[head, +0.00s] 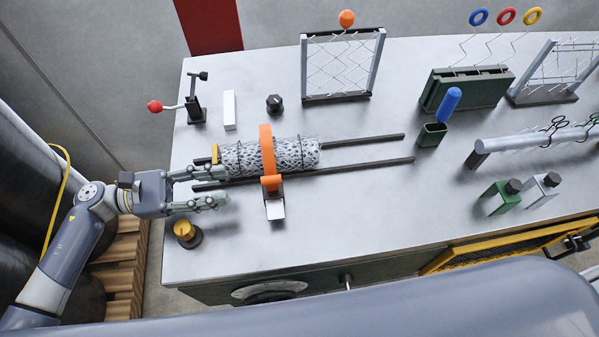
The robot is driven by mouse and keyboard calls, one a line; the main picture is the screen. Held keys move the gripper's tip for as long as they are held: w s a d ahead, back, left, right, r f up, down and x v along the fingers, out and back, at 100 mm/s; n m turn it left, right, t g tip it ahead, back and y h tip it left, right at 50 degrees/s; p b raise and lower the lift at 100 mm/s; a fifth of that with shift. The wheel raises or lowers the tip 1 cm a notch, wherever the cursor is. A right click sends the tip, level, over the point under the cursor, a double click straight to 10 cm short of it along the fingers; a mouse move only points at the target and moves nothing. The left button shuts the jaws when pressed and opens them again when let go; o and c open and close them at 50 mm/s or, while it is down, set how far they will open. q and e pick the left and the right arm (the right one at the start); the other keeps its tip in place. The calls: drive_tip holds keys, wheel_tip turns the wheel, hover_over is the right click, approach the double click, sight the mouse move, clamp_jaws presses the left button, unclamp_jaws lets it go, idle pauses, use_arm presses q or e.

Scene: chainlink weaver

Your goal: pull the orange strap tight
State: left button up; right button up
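The orange strap (267,148) runs over a grey mesh roll (300,153). Its lower part meets an orange buckle-like piece (271,183) at the roll's near side, with a white tab (275,209) below it. I cannot tell how tight the strap is. The roll lies across two dark rails (370,164). My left gripper (225,185) is at the roll's left end. Its two fingers are spread apart, one near the roll's end and one closer to the front, and nothing shows between them except part of a rail. It is apart from the strap. My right gripper is out of view.
A red-knobbed lever (156,106), a white block (229,110) and a black knob (274,104) stand behind the roll. A yellow button (184,230) is close in front of my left gripper. A mesh frame (341,70) stands at the back. The front middle of the table is clear.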

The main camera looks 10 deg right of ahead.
sight(269, 177)
use_arm(q)
drive_tip(key=shift+d, duration=0.15)
drive_tip(key=d+p, duration=0.2)
drive_tip(key=d, duration=0.2)
drive_tip(key=shift+r, duration=0.2)
drive_tip(key=d+p, duration=0.2)
drive_tip(key=d, duration=0.3)
drive_tip(key=shift+d+f, duration=0.1)
drive_tip(key=shift+d, duration=0.3)
drive_tip(key=shift+d+f+p, duration=0.15)
drive_tip(key=shift+d+p, duration=0.15)
drive_tip(key=shift+d, duration=0.2)
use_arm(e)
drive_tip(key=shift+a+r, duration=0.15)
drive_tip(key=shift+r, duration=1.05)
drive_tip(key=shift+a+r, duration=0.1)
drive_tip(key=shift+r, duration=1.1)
